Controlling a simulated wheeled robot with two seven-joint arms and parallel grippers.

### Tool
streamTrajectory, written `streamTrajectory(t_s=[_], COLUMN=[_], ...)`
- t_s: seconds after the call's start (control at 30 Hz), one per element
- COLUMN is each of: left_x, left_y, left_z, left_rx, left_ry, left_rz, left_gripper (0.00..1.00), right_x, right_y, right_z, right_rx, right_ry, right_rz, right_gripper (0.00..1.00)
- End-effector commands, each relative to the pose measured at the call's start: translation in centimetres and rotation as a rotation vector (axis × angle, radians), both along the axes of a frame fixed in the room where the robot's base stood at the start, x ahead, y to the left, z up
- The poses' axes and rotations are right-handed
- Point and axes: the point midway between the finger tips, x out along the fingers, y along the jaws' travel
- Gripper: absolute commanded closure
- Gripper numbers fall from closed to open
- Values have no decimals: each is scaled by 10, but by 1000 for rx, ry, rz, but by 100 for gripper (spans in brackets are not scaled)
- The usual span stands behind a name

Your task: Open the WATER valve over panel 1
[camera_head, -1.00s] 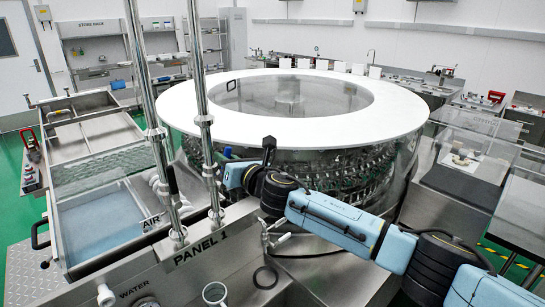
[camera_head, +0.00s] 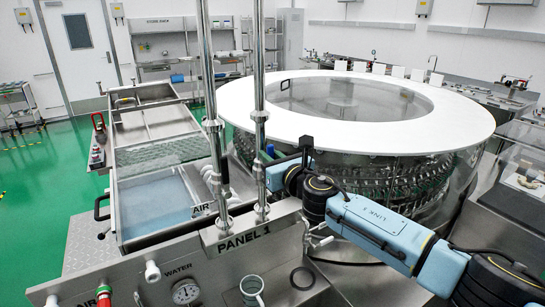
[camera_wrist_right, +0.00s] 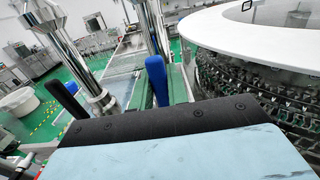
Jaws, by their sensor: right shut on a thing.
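The PANEL 1 label (camera_head: 240,241) is on the steel console at the foot of two tall vertical pipes, the left pipe (camera_head: 209,125) and the right pipe (camera_head: 259,100). An AIR label (camera_head: 203,208) is beside the left pipe. A WATER label (camera_head: 178,267) is on the console front, above a round gauge (camera_head: 185,291). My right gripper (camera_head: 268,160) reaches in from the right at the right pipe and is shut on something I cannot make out. Blue and dark finger parts (camera_wrist_right: 155,82) show in the wrist view. My left gripper is not in view.
A white knob (camera_head: 152,270) and a red handle (camera_head: 104,296) are on the console front. The large rotary washer with its white ring top (camera_head: 415,137) stands behind my right arm. A sink with blue water (camera_head: 152,207) is left of the pipes.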

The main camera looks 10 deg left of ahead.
Motion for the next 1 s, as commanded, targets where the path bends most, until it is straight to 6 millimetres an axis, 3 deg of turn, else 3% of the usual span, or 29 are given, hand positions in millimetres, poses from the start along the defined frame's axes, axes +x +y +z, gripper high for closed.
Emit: streamTrajectory(t_s=[0.1,0.13,0.27,0.67,1.0], left_x=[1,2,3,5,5], left_y=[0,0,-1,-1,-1], left_z=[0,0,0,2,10], left_rx=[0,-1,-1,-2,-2], left_ry=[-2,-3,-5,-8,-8], left_rz=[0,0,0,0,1], left_gripper=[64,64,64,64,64], right_x=[-1,-1,-1,-2,-29], right_y=[1,1,1,-2,-27], right_z=[0,0,0,1,1], right_rx=[-5,-5,-4,-1,-2], right_ry=[-5,-5,-3,-2,-2], right_rz=[3,3,3,1,2], right_gripper=[100,80,63,62,62])
